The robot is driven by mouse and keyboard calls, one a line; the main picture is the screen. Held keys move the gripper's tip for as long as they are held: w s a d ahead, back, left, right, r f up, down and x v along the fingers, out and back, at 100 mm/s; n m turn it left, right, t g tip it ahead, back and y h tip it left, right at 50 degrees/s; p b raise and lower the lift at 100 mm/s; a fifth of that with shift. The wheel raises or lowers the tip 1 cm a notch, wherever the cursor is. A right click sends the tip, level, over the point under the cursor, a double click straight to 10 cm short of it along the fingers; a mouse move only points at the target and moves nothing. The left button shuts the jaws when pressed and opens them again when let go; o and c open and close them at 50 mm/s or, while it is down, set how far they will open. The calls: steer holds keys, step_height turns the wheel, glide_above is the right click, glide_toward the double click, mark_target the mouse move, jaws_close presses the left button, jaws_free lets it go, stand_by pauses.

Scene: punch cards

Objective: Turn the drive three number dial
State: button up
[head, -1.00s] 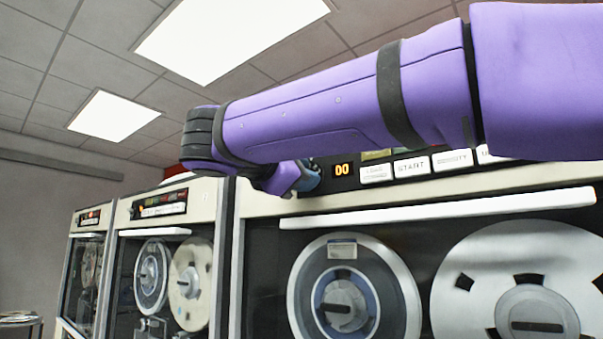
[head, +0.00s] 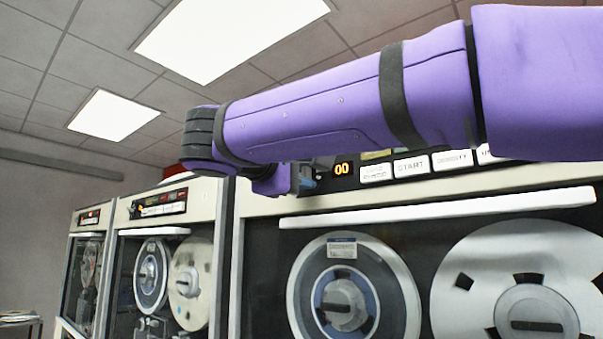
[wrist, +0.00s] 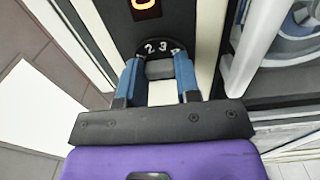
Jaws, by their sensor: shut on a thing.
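The number dial (wrist: 150,57) is a dark round disc with white digits 2 and 3 showing in the wrist view. A grey knob part of it (wrist: 159,69) sits between the blue fingers of my gripper (wrist: 158,76). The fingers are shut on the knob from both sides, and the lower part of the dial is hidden. In the head view my gripper (head: 306,178) is at the left end of the nearest tape drive's panel, and my wrist mostly hides the dial there.
START and other white buttons (head: 412,167) line the panel. A white bar (head: 430,208) juts out below, above the tape reels. More drives (head: 165,260) stand to the left.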

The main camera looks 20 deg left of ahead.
stand_by(0.4)
steer(key=o, duration=0.9)
steer(key=v, duration=1)
steer(key=shift+s+a, duration=0.15)
steer(key=shift+s, duration=0.2)
steer(key=shift+s+f, duration=0.1)
